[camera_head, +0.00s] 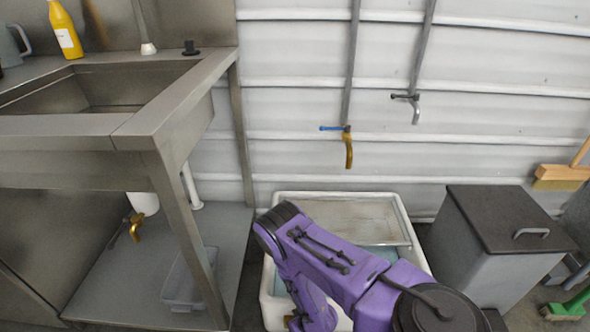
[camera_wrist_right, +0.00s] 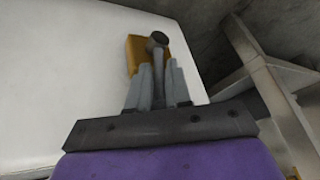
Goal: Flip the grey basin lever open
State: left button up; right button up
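The grey lever (camera_wrist_right: 158,70) stands in front of a brass valve body (camera_wrist_right: 133,52) in the right wrist view, with a dark round knob at its top. My right gripper (camera_wrist_right: 158,80) has one finger on each side of the lever, close together. Whether the fingers press on it I cannot tell. The white surface behind is probably the wall of the white basin (camera_head: 402,205). In the head view my purple right arm reaches down in front of the basin and hides the lever and the gripper. My left gripper is not in view.
A steel sink bench (camera_head: 160,120) stands on the left, its leg close to the basin. A grey lidded bin (camera_head: 495,260) stands on the right. Two wall taps, one with a blue handle (camera_head: 334,128), hang above the basin.

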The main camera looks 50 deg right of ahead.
jog(key=shift+o, duration=0.3)
jog(key=shift+w, duration=0.1)
jog(key=shift+r, duration=0.15)
jog(key=p+v, duration=0.4)
jog(key=v, duration=0.6)
